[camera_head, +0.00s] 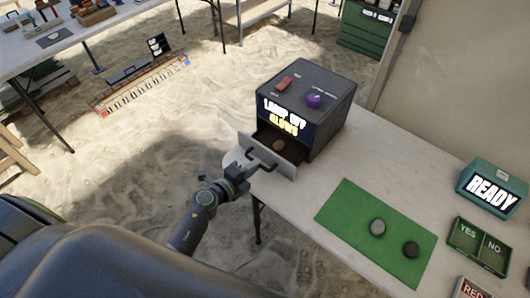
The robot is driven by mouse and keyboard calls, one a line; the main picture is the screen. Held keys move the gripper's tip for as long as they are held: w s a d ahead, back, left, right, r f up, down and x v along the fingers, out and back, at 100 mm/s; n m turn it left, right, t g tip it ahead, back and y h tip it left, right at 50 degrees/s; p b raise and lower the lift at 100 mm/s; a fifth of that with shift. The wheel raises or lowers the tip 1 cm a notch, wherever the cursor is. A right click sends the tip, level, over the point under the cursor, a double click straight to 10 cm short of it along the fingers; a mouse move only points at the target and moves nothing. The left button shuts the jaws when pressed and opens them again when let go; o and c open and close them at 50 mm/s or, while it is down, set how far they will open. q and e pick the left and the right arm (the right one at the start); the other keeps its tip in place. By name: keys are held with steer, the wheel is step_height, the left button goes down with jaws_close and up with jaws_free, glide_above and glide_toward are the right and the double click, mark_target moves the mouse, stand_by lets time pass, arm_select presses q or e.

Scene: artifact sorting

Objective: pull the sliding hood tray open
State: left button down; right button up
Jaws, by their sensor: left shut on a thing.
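The dark hood box (318,90) stands at the table's far left corner. Its grey sliding tray (285,164) sticks out of the front, open, with a small brown round object (279,146) lying inside. My left gripper (250,165) is at the tray's front and is shut on its dark handle (262,158). The fingertips are small and partly hidden against the handle. The box front reads "LAMP OFF" with a second line in yellow. A red switch (285,83) and a purple knob (314,100) sit on its top. My right gripper is not in view.
A teal box reading "READY" (493,189) and a green YES/NO tray (480,245) stand at the right. Sandy floor lies left of the table.

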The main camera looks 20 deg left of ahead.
arm_select(q)
steer(key=f+v, duration=0.1)
steer(key=v, duration=0.5)
steer(key=shift+s+f, duration=0.2)
steer(key=shift+s, duration=0.05)
steer(key=shift+a, duration=0.1)
steer(key=c, duration=1.5)
jaws_free()
steer(key=shift+b+v, duration=2.1)
steer(key=shift+v, duration=6.6)
